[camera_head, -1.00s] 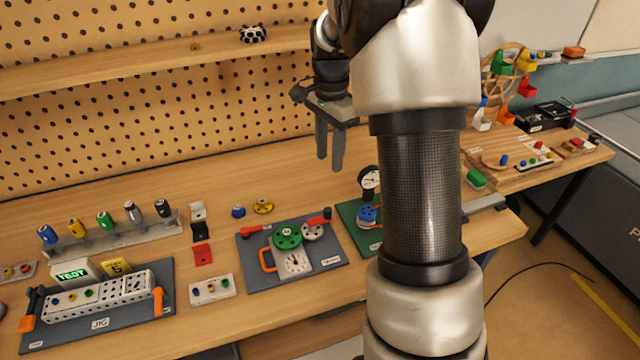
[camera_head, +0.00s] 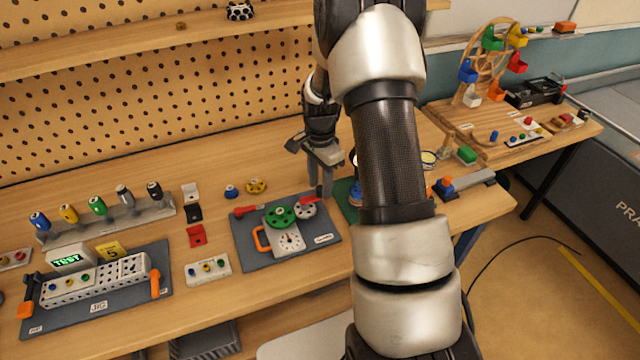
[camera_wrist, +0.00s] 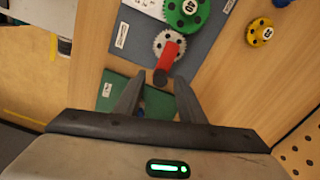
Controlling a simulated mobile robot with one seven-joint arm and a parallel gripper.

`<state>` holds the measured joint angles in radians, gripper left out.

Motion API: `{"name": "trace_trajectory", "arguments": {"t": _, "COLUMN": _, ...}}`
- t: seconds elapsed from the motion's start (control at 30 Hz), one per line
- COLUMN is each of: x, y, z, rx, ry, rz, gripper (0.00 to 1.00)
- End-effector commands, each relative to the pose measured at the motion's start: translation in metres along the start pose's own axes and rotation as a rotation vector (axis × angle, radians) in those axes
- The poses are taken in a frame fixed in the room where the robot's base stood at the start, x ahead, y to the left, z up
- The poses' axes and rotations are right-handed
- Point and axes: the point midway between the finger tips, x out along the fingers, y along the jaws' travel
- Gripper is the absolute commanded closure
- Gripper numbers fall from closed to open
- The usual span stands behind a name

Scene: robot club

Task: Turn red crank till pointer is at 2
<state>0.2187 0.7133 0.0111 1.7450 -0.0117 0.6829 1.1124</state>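The red crank (camera_head: 309,200) sits on a grey gear (camera_head: 304,211) at the back right of a dark board (camera_head: 262,256). A green gear (camera_head: 279,216) meshes beside it, and a white dial (camera_head: 290,241) lies in front; its pointer's number is too small to read. My gripper (camera_head: 320,188) is open and points down near the crank's outer end. In the wrist view the crank (camera_wrist: 171,54) ends in a dark knob (camera_wrist: 160,77), which shows just ahead of the gap between the fingertips (camera_wrist: 157,84). I see no contact.
A green board (camera_wrist: 116,92) is close on the right, partly hidden by my arm. Yellow (camera_head: 256,186) and blue (camera_head: 232,191) pieces lie behind.

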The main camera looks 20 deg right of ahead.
Motion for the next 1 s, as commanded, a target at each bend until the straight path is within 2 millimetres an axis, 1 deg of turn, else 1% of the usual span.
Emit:
{"name": "trace_trajectory", "arguments": {"t": 0.1, "x": 0.0061, "y": 0.0005, "z": 0.0004, "rx": 0.000, "ry": -0.001, "rz": 0.001, "gripper": 0.64}}
{"name": "trace_trajectory", "arguments": {"t": 0.37, "x": 0.0070, "y": 0.0001, "z": 0.0003, "rx": -0.001, "ry": 0.000, "rz": 0.000, "gripper": 0.64}}
{"name": "trace_trajectory", "arguments": {"t": 0.47, "x": 0.0069, "y": 0.0001, "z": 0.0003, "rx": -0.001, "ry": 0.000, "rz": 0.000, "gripper": 0.79}}
{"name": "trace_trajectory", "arguments": {"t": 0.5, "x": 0.0068, "y": 0.0001, "z": 0.0003, "rx": -0.001, "ry": 0.000, "rz": 0.000, "gripper": 0.86}}
{"name": "trace_trajectory", "arguments": {"t": 0.6, "x": 0.0067, "y": 0.0001, "z": 0.0003, "rx": -0.001, "ry": 0.000, "rz": 0.000, "gripper": 1.00}}
{"name": "trace_trajectory", "arguments": {"t": 0.83, "x": 0.0069, "y": -0.0007, "z": 0.0001, "rx": -0.013, "ry": 0.000, "rz": 0.000, "gripper": 1.00}}
{"name": "trace_trajectory", "arguments": {"t": 1.0, "x": 0.0074, "y": -0.0038, "z": -0.0007, "rx": -0.069, "ry": 0.001, "rz": -0.002, "gripper": 1.00}}
